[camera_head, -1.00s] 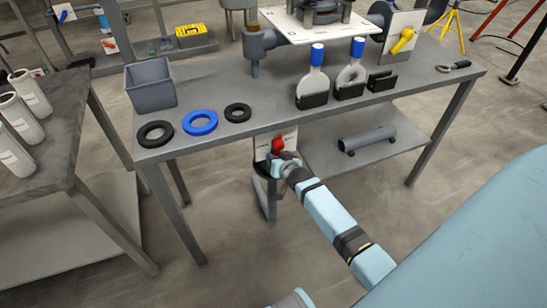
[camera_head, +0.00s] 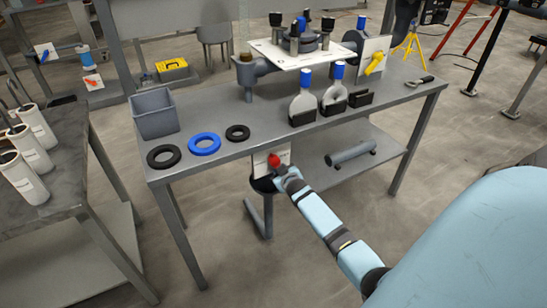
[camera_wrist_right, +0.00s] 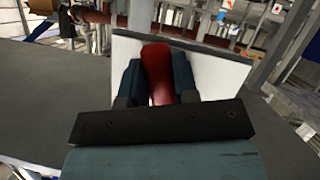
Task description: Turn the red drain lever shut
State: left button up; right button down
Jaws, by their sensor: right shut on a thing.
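The red drain lever (camera_head: 273,159) sits in front of a white plate (camera_head: 284,156) below the front edge of the workbench. My right gripper (camera_head: 279,169) reaches it from the front and covers its lower part in the head view. In the right wrist view the red lever (camera_wrist_right: 158,72) stands between the two dark blue fingers of my right gripper (camera_wrist_right: 158,80), which are closed on its sides. The white plate (camera_wrist_right: 215,72) is behind it. The valve body behind the lever is mostly hidden. My left gripper is not in view.
The workbench top (camera_head: 250,115) above the lever bears a grey bin (camera_head: 154,114), a blue ring (camera_head: 204,144), black rings and blue-capped flasks. A lower shelf (camera_head: 320,182) with a grey cylinder (camera_head: 350,153) is right of my right arm. Open floor lies in front.

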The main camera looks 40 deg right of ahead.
jog(key=shift+s+d+r+n+h+b, duration=0.2)
jog(key=shift+d+n+h+b, duration=0.45)
jog(key=shift+n, duration=0.45)
jog(key=shift+d+r+n+h+b, duration=0.3)
jog(key=shift+r+n+h+b, duration=0.15)
jog(key=shift+n, duration=0.25)
jog(key=c, duration=0.9)
grip_release()
jog(key=shift+s, duration=0.15)
